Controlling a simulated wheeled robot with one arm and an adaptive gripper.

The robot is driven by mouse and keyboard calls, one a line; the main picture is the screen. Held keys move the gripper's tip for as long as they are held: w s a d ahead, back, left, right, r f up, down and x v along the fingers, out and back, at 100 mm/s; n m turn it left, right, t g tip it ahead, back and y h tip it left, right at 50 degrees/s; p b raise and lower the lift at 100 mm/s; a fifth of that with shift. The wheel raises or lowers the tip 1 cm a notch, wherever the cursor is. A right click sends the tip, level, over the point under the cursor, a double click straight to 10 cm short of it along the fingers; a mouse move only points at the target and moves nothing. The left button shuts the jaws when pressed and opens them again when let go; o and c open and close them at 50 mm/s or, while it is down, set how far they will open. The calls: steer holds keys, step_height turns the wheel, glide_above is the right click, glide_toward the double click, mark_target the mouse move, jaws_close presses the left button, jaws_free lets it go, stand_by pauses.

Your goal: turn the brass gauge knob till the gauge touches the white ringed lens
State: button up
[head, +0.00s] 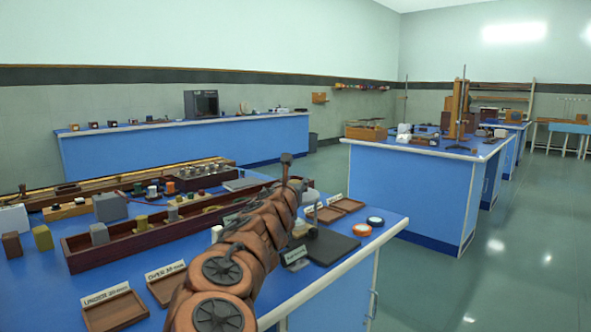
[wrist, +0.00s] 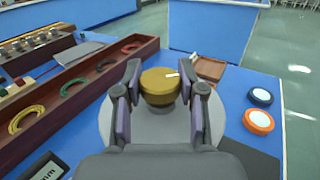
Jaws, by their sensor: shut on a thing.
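The brass knob (wrist: 160,86) is a round, gold-coloured disc with a short white mark at its upper right. My gripper (wrist: 159,78) has its two dark fingers closed on either side of the knob, seen from above. A pale grey round base (wrist: 110,125) shows below and around the fingers. No lens with a clearly white ring can be made out. Two round lenses lie on the bench to the right, one with a dark ring (wrist: 260,97) and one with an orange ring (wrist: 258,121). Whether the gauge touches a lens is hidden.
A long wooden trough (head: 150,232) with coloured rings and blocks runs along the bench. Labelled wooden trays (head: 115,312) stand at its front left, and more trays (head: 346,203) lie beyond my arm. A dark mat (head: 335,246) lies near the bench's right edge. The floor to the right is free.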

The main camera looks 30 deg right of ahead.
steer(key=shift+w+r+m+g+h+p, duration=0.15)
steer(key=shift+m+g+h+p, duration=0.95)
steer(key=shift+p, duration=1.45)
steer(key=shift+r+m+g+h+p, duration=0.15)
steer(key=shift+m+g+h+p, duration=0.55)
steer(key=shift+g+p, duration=1.25)
steer(key=m+g+h+p, duration=0.1)
steer(key=m+p, duration=0.1)
steer(key=p, duration=0.3)
steer(key=shift+f+g+p, duration=0.15)
steer(key=shift+g+p, duration=0.2)
steer(key=m+g+p, duration=0.2)
steer(key=g+p, duration=0.1)
steer(key=p, duration=0.1)
steer(key=m+g+p, duration=0.2)
steer(key=g+p, duration=0.2)
steer(key=shift+f+m, duration=0.1)
steer(key=shift+m, duration=0.3)
steer(key=shift+m+g+p, duration=0.5)
steer(key=shift+g+p, duration=0.15)
steer(key=shift+g, duration=0.25)
steer(key=shift+f+m+g+p, duration=0.1)
steer(key=shift+m+g+p, duration=0.3)
steer(key=shift+g+p, duration=0.2)
steer(key=o, duration=1.2)
steer(key=shift+c, duration=0.2)
steer(key=v, duration=1.1)
steer(key=shift+a, duration=0.4)
